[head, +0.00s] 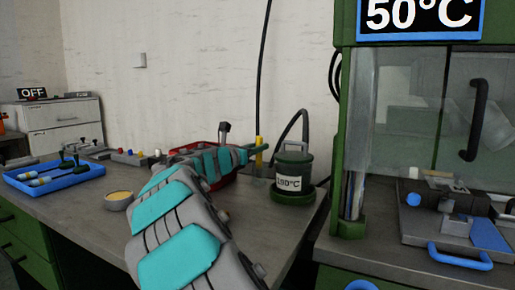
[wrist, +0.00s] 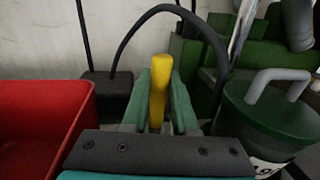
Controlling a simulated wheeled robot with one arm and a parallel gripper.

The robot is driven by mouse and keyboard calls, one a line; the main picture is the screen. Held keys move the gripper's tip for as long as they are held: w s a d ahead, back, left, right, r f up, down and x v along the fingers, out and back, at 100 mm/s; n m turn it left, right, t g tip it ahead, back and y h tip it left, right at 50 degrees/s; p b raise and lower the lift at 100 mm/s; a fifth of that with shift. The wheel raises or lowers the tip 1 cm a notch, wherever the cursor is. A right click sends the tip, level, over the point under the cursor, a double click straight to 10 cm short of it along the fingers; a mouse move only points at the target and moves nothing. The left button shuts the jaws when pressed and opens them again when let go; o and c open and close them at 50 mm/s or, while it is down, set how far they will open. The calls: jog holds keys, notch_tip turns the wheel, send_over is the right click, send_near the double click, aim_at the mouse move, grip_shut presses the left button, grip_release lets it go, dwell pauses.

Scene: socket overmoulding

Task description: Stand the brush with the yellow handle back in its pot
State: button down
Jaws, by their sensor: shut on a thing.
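The brush's yellow handle (head: 258,142) stands about upright between the fingers of my gripper (head: 257,150), left of the green pot in the head view. In the wrist view the yellow handle (wrist: 158,88) rises between the two green fingers of my gripper (wrist: 160,95), which are shut on it. The brush's lower end is hidden in the wrist view and too small to make out in the head view.
A red bin (wrist: 48,108) stands left of my gripper. A black cable arches behind the brush. A shallow bowl (head: 118,203) and a blue tray (head: 55,184) with tools are on the bench further left. A green-framed glass cabinet (head: 405,120) stands at the right.

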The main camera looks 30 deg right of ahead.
jog(key=c, duration=0.6)
grip_release()
jog(key=v, duration=0.7)
jog(key=shift+a, duration=0.4)
jog(key=shift+s, duration=0.15)
